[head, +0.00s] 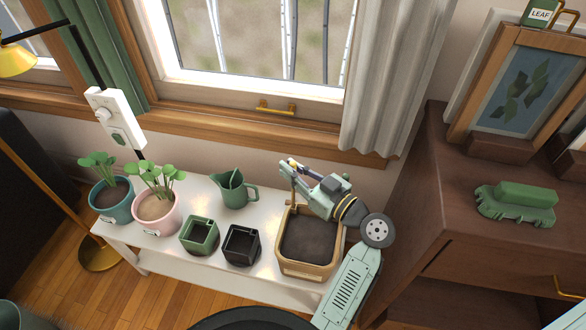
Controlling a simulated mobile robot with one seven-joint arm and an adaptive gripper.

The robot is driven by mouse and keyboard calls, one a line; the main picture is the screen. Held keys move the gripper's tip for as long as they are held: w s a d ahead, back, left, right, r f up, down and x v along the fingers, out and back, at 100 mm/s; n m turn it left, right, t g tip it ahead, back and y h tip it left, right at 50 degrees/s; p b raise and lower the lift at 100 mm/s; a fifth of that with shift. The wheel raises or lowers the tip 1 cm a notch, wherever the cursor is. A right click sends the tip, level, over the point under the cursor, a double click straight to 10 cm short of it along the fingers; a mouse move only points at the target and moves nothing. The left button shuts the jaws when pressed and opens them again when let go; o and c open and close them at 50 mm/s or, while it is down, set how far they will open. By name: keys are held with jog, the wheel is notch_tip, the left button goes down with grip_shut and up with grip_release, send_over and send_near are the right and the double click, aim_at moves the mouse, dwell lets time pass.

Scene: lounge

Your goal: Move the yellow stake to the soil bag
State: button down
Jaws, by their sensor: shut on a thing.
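My gripper (289,172) is at the end of my pale green arm, above the back edge of a tan, square-rimmed container (284,262) filled with dark soil. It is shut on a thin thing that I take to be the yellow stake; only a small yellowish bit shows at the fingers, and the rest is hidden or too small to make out. I cannot make out a separate soil bag; the tan container is the only large holder of soil in view.
On the white bench (190,258) stand a green jug (234,192), a green square pot (199,236), a black square pot (241,245), and plants in a pink pot (157,217) and a teal pot (110,200). A brown cabinet (430,200) rises at right; the window is behind.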

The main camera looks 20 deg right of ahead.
jog(key=shift+f+b, duration=0.4)
jog(key=shift+f, duration=0.1)
jog(key=c, duration=1.5)
grip_release()
jog(key=shift+c, duration=0.2)
jog(key=shift+s, duration=0.1)
jog(key=shift+b+v, duration=0.5)
jog(key=shift+v, duration=2.4)
jog(key=shift+d, duration=0.1)
